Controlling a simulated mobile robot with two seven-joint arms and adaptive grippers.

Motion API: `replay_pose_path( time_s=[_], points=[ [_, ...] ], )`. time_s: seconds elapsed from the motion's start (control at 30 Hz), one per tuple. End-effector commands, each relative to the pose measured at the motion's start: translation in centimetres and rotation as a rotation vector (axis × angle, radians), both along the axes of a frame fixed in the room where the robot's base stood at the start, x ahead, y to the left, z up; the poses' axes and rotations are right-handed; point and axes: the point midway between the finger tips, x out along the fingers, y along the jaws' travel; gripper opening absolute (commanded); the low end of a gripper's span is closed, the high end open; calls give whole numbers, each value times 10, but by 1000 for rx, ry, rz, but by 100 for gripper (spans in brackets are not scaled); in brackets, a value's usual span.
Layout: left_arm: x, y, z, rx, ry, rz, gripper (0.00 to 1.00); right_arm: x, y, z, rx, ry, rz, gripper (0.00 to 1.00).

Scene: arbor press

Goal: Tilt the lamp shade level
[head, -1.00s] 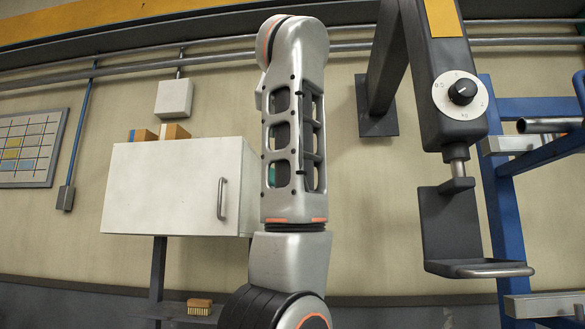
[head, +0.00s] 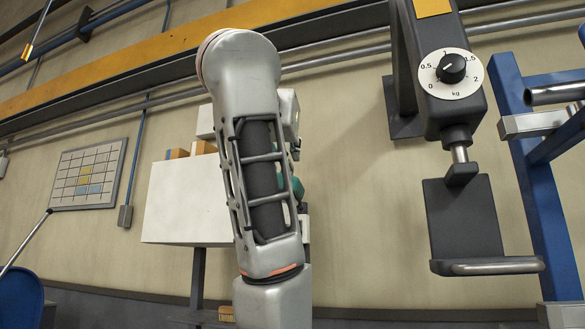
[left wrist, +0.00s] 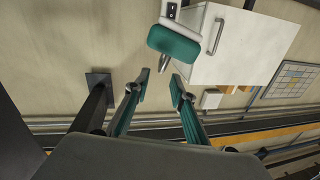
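A teal rounded block (left wrist: 173,45), which looks like the lamp shade, sits on a pale bracket near the top of the left wrist view. Its long side slants in that view; I cannot tell its true tilt. In the head view a bit of teal (head: 297,188) shows behind my arm, mostly hidden. My left gripper (left wrist: 160,68) is open and empty, its two teal-padded fingertips apart and pointing toward the block, with a gap between them in the picture. In the head view my arm hides the gripper. My right gripper is in no view.
A dark hanging device with a kg dial (head: 451,70) and a blue frame (head: 540,190) stand at right. Pipes run along the wall.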

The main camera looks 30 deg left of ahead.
Motion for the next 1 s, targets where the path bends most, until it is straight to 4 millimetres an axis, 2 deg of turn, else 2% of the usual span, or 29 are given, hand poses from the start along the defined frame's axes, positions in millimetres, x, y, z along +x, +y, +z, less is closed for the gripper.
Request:
replay_pose_path(
  time_s=[0.17,0.5,0.7,1.0],
  points=[
    [4,3,-1,-1,-3,-1,24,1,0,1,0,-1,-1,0],
    [47,23,0,0,0,1,24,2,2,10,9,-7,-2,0],
    [66,30,0,0,-2,-1,24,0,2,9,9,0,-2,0],
    [71,31,-1,-1,-3,-4,24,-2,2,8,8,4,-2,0]
  ],
)
